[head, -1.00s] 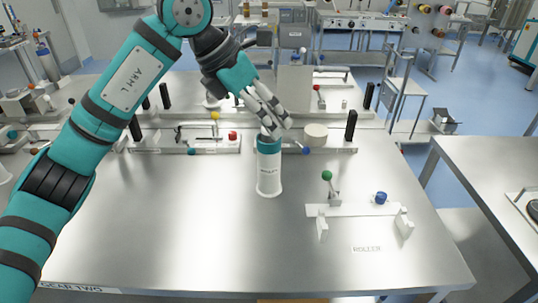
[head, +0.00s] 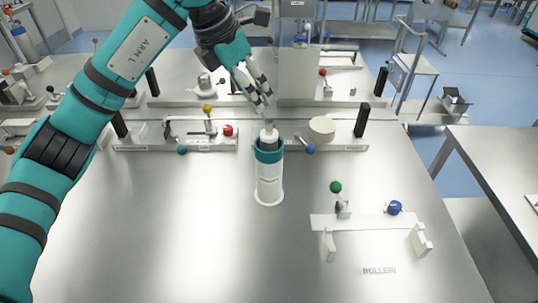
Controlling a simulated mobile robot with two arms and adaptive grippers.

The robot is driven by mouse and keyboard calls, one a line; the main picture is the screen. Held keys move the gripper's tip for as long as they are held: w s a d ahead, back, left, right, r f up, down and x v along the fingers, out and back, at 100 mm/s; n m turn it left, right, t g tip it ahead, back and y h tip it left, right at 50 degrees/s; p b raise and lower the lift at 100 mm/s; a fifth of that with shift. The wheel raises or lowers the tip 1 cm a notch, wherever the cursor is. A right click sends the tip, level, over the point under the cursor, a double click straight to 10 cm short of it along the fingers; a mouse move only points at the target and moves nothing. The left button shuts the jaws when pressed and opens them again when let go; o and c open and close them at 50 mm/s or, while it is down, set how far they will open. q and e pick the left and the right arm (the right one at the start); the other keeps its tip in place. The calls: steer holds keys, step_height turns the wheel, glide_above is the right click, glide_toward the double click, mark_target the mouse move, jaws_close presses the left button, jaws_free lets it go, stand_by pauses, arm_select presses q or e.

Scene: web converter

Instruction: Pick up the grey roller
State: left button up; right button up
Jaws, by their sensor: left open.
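A white cylindrical holder (head: 268,185) with a teal rim stands upright near the middle of the steel table. A grey roller (head: 269,143) with a pale tip stands in it; only its top shows above the rim and its lower part is hidden. My left gripper (head: 262,106) is open and empty, its fingers pointing down just above and slightly left of the roller's tip. I cannot tell how large the gap is. My right gripper is not in view.
A white bracket (head: 365,222) with a green knob (head: 335,187) and blue knob (head: 395,207) sits right of the holder, behind a ROLLER label (head: 378,270). A rail fixture (head: 175,145) and a pale disc (head: 321,126) lie behind. The front left table (head: 150,230) is clear.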

arm_select(q)
steer(key=p, duration=0.2)
glide_toward(269, 133)
steer(key=shift+w+d+f, duration=0.45)
steer(key=shift+d+f, duration=0.15)
steer(key=shift+f, duration=0.2)
steer(key=p+x, duration=0.1)
steer(key=x, duration=0.2)
steer(key=shift+w+f, duration=0.15)
steer(key=shift+w, duration=0.05)
steer(key=p+x, duration=0.1)
steer(key=x, duration=0.1)
steer(key=p+x, duration=0.2)
steer(key=shift+w+a+f, duration=0.1)
steer(key=shift+a+f, duration=0.1)
steer(key=shift+w+d+f, duration=0.1)
steer(key=shift+f, duration=0.2)
steer(key=c, duration=0.8)
jaws_close()
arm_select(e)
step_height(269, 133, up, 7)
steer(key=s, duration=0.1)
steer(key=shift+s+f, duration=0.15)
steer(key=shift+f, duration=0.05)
arm_select(q)
steer(key=shift+r, duration=0.1)
